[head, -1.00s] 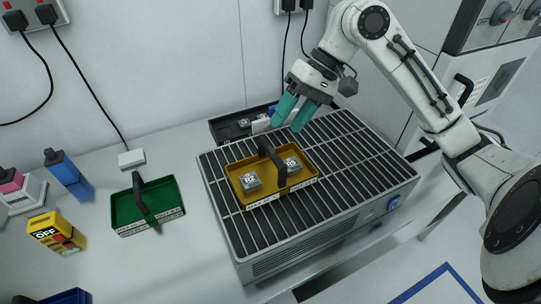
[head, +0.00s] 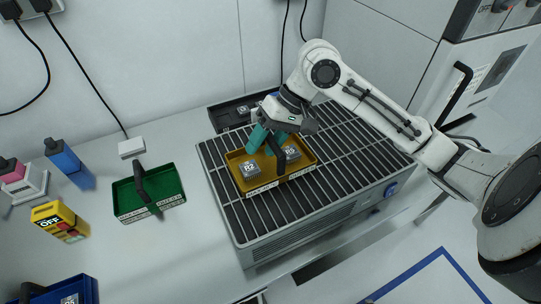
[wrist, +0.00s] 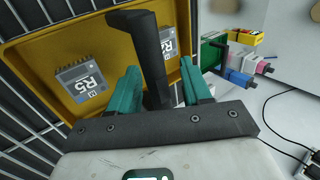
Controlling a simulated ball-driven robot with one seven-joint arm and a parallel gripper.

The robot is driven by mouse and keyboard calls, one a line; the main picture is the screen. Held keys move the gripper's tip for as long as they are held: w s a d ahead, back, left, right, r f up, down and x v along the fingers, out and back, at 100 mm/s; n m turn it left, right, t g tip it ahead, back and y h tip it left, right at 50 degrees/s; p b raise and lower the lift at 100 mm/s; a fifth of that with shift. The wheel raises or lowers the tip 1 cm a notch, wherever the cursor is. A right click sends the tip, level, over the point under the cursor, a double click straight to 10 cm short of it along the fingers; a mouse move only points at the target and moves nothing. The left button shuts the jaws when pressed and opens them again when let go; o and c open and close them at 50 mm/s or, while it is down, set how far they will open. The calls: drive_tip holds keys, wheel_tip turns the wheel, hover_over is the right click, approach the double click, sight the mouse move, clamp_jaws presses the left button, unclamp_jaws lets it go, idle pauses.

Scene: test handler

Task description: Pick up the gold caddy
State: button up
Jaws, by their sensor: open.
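The gold caddy (head: 266,182) sits on the slatted top of the grey unit. It holds a chip block marked R2 (head: 249,169) and one marked R5 (head: 290,153). Its dark handle (head: 280,160) stands up across the middle. My gripper (head: 264,142) points down at the handle from the back, teal fingers apart. In the wrist view, the open fingers (wrist: 160,86) are on either side of the black handle (wrist: 150,50), with gaps showing. The caddy (wrist: 40,35) fills the upper left there. The handle's near end is partly hidden by my gripper.
The slatted grey unit (head: 330,150) carries the caddy. A dark tray (head: 228,117) lies behind it. A green caddy (head: 150,205), a yellow OFF box (head: 60,222), a blue bottle (head: 66,160) and a blue caddy (head: 60,291) stand on the left of the bench.

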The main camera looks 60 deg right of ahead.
drive_tip(key=shift+c, duration=0.4)
clamp_jaws()
idle(0.4)
